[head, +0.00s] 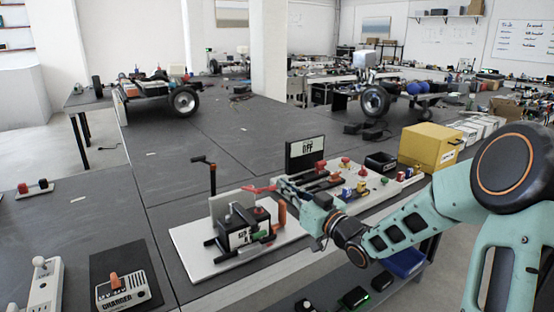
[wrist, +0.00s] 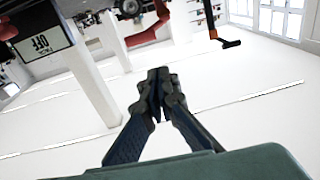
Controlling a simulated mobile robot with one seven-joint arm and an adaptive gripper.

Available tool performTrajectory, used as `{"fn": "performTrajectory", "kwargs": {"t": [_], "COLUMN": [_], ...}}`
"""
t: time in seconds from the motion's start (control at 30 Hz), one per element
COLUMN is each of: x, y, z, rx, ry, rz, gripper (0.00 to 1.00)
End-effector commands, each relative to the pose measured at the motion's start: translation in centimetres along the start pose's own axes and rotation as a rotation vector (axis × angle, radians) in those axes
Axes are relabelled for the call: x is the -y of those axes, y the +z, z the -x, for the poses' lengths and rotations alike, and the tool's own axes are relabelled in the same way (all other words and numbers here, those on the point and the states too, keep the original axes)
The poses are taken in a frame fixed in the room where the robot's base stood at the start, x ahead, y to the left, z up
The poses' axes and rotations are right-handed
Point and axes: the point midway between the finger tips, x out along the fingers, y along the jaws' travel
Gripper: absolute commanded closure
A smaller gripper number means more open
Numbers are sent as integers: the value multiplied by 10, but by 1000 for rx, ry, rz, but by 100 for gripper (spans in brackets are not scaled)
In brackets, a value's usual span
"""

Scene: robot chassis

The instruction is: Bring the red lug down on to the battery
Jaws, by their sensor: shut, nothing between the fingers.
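The battery (head: 238,238) is a dark box with a white label, standing on a pale board (head: 200,262) in the head view. A red piece that looks like the red lug (head: 260,189) is raised above the battery, apart from its top. In the wrist view a curved red arm (wrist: 148,33), likely the same piece, shows beyond the fingertips. My gripper (head: 283,184) is beside the red piece's right end; whether they touch is unclear. In the wrist view my gripper (wrist: 158,76) has its fingers together and empty. The battery's far side is hidden.
A black crank (head: 205,165) stands upright behind the battery. A sign reading OFF (head: 305,153) stands behind my gripper. A board with coloured parts (head: 358,185) and a yellow box (head: 430,147) are to the right.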

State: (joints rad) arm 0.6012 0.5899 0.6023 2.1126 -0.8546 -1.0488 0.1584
Motion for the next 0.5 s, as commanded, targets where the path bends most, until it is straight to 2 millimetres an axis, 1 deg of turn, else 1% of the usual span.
{"fn": "performTrajectory", "kwargs": {"t": [0.03, 0.13, 0.3, 0.5], "x": [-1, -3, -7, -9], "y": [-23, -33, -43, -42], "z": [0, 4, 11, 15], "rx": [40, 124, 230, 281], "ry": [6, 19, 42, 56], "rz": [3, 2, 2, 1], "gripper": [100, 100, 100, 100]}}
